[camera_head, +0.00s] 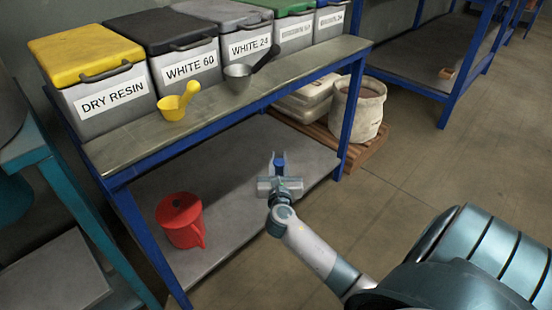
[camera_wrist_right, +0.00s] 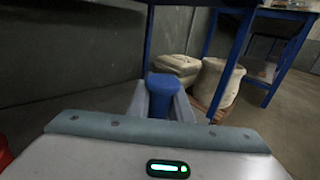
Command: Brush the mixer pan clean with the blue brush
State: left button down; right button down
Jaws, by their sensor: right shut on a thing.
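My right gripper (camera_head: 279,172) reaches in over the lower shelf of the blue-legged bench. It is shut on a blue piece, the blue brush (camera_head: 280,161), which sticks up between the fingers. In the right wrist view the brush (camera_wrist_right: 161,84) shows as a blue block held between the two grey fingers; its bristles are not seen. A grey rounded vessel (camera_head: 10,105) is cut off at the left edge on a teal frame; I cannot tell whether it is the mixer pan. My left gripper is not in view.
The bench top (camera_head: 225,105) holds labelled bins, a yellow scoop (camera_head: 174,104) and a grey scoop (camera_head: 240,77). A red jug (camera_head: 181,220) stands on the lower shelf (camera_head: 235,205). Sacks (camera_head: 357,108) sit on a pallet behind. Blue bench legs (camera_head: 352,115) stand close by. The floor at right is open.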

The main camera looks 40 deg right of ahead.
dwell(0.3)
jog(key=s+a+r+n+t+y, duration=0.1)
jog(key=a+r+y, duration=0.3)
jog(key=a, duration=0.6)
jog(key=s+a+r+n+t+y, duration=0.1)
jog(key=s+a+r+n+y, duration=0.2)
jog(key=a, duration=0.7)
jog(key=s+a+r+n+t+y, duration=0.2)
jog(key=a+r+n+y, duration=0.2)
jog(key=a+r, duration=0.3)
jog(key=a, duration=0.3)
jog(key=shift+y, duration=0.3)
